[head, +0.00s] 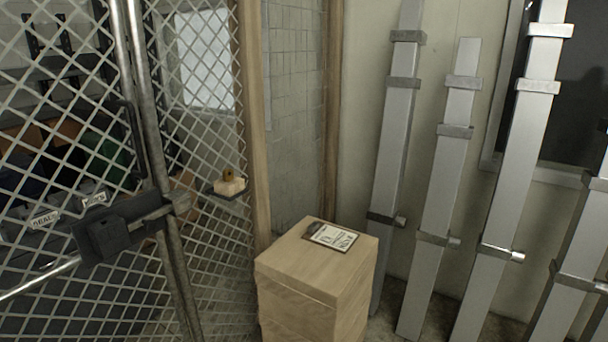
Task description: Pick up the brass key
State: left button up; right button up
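A small brass-yellow object (228,175) stands on a pale wooden block (229,187), on a small dark shelf at the chain-link mesh, left of centre. It may be the brass key, but it is too small to tell its shape. No other key shows clearly. Neither of my grippers is in view.
A chain-link gate (60,120) with a dark latch box (104,236) fills the left. A wooden cabinet (300,285) with a clipboard (332,236) on top stands at the centre bottom. Several tall metal beams (402,120) lean on the right wall.

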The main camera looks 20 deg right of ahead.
aim_at(227, 174)
jog(key=z, duration=0.2)
jog(key=u, duration=1.3)
jog(key=z, duration=1.3)
jog(key=i+l, duration=0.4)
jog(key=i+l+u, duration=0.3)
jog(key=u, duration=0.2)
jog(key=i+l+u, duration=0.3)
jog(key=l+u, duration=0.2)
jog(key=u, duration=0.25)
